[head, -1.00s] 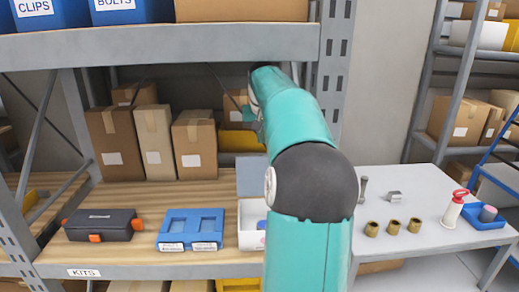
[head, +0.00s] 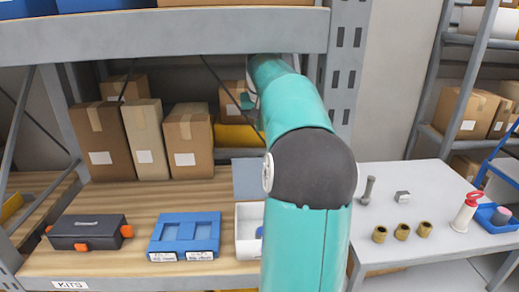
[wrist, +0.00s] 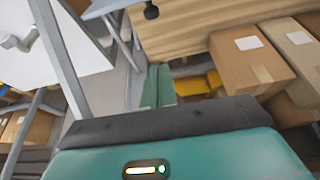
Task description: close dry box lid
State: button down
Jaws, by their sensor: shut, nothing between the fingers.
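An open white box (head: 246,246) stands on the wooden shelf, partly hidden behind my arm. Its grey lid (head: 247,180) stands raised at the back of the box. The right side of both is covered by my arm. My gripper (wrist: 158,86) shows in the wrist view with its two teal fingers together and nothing between them. In the head view my gripper is mostly hidden behind my arm, above and behind the lid. A grey panel edge with a black knob (wrist: 151,11) shows at the top of the wrist view; I cannot tell whether it belongs to the lid.
A blue tray (head: 185,250) and a dark case with orange latches (head: 88,232) sit left of the box. Cardboard boxes (head: 190,150) stand behind. A shelf beam (head: 170,35) crosses above, with an upright (head: 350,60) at right. A white table (head: 415,190) holds brass parts.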

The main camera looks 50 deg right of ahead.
notch_tip(320, 180, down, 10)
jog(key=shift+a+r, duration=0.15)
jog(key=shift+r, duration=0.05)
dwell(0.7)
jog(key=shift+s, duration=0.1)
